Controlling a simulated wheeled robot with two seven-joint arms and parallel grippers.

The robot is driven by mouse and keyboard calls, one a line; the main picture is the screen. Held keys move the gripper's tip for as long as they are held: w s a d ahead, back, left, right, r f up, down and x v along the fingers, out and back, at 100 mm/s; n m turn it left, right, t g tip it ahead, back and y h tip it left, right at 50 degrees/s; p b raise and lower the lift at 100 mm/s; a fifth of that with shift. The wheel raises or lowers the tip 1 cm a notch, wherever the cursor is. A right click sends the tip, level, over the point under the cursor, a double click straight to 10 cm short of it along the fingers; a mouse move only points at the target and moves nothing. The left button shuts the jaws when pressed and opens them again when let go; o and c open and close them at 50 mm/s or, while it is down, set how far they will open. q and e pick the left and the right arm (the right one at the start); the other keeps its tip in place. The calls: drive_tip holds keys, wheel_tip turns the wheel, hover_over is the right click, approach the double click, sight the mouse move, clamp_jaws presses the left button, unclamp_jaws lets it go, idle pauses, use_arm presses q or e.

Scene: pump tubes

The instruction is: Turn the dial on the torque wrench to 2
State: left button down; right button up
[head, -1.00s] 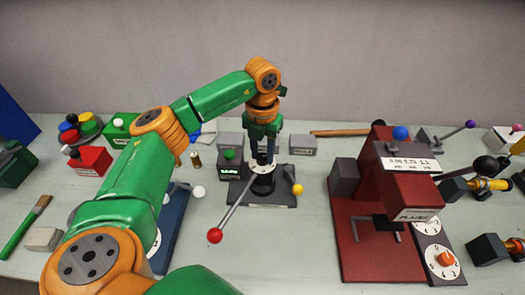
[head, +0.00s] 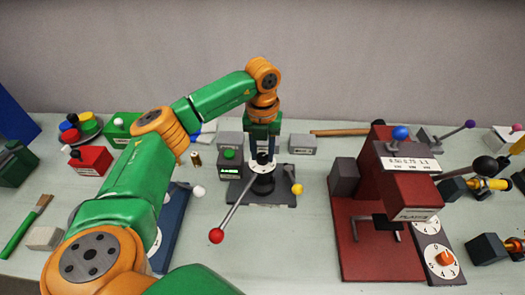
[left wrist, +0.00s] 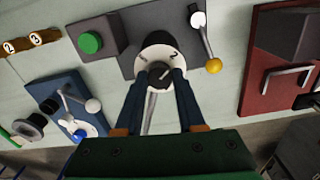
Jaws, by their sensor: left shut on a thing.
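The torque wrench has a dark base plate (head: 284,198), a white dial ring (head: 253,167), a long lever with a red ball (head: 216,236) and a short lever with a yellow ball (head: 297,189). My left gripper (head: 262,157) points down onto the dial from above. In the left wrist view its fingers are shut on the dark dial knob (left wrist: 159,76), and the white ring (left wrist: 158,50) shows a "2" just right of its far side. The fingers hide the ring's near side. My right gripper is not in view.
A small box with a green button (head: 229,154) and a lit display stands left of the dial. A red press (head: 350,240) stands to the right, with a white dial plate beside it. A blue base (head: 170,225) lies under my left arm.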

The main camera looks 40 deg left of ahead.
sight(262, 156)
use_arm(q)
drive_tip(key=c, duration=0.5)
unclamp_jaws()
drive_tip(key=shift+r, duration=0.15)
wheel_tip(262, 156, up, 6)
drive_tip(key=shift+r+b, duration=0.1)
drive_tip(key=shift+b, duration=0.6)
drive_tip(key=shift+r, duration=0.4)
drive_tip(key=shift+s+f, duration=0.1)
drive_tip(key=shift+f, duration=0.05)
